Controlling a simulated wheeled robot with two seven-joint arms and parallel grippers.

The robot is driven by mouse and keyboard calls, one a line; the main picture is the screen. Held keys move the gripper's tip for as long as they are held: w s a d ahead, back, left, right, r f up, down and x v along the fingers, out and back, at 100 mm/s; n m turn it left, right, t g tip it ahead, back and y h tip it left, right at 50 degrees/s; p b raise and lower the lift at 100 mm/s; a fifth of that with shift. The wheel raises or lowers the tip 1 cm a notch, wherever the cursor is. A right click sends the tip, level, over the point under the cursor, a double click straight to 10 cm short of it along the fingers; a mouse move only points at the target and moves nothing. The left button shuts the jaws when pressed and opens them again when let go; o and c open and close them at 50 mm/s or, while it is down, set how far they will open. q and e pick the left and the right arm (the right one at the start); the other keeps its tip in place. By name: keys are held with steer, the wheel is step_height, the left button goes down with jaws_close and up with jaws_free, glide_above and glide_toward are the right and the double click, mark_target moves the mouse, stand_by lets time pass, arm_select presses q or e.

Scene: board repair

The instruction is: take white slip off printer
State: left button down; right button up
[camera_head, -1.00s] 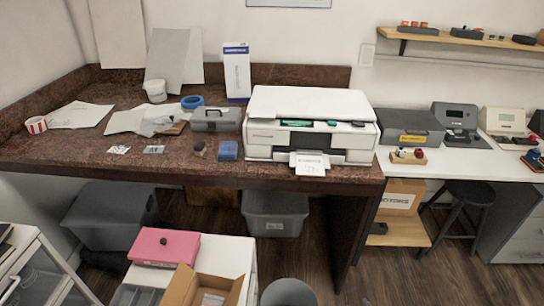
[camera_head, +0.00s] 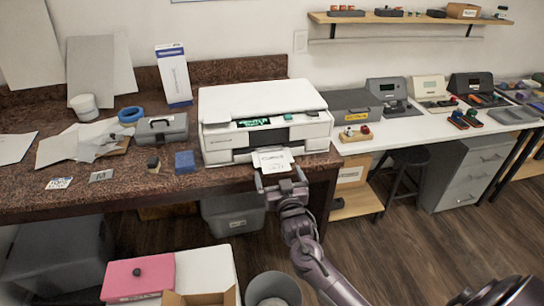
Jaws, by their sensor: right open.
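The white printer (camera_head: 222,106) stands on the brown speckled counter. The white slip (camera_head: 274,160), with dark print, sticks out of the printer's front toward the counter edge. My right gripper (camera_head: 280,180) is open at the near end of the slip, with its fingers on either side of the slip's lower part in the picture. I cannot tell whether the fingers touch it. My left gripper is not in view.
A grey box (camera_head: 354,104) sits on the white desk to the right. A grey bin (camera_head: 273,289) and a pink box (camera_head: 138,277) are below the counter.

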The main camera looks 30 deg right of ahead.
steer(key=shift+x, duration=1.05)
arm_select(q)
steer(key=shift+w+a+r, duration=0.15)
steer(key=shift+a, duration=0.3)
arm_select(e)
steer(key=c, duration=1)
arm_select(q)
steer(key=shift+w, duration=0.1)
arm_select(e)
steer(key=shift+s, duration=0.1)
steer(key=shift+a+r, duration=0.1)
steer(key=shift+r, duration=0.1)
step_height(320, 180, up, 7)
steer(key=b, duration=0.2)
arm_select(q)
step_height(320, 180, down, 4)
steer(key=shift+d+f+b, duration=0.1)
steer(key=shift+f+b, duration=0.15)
steer(key=shift+b, duration=1)
arm_select(e)
steer(key=s+a, duration=1.1)
steer(key=a, duration=0.5)
steer(key=shift+s+f, duration=0.25)
steer(key=shift+s, duration=0.1)
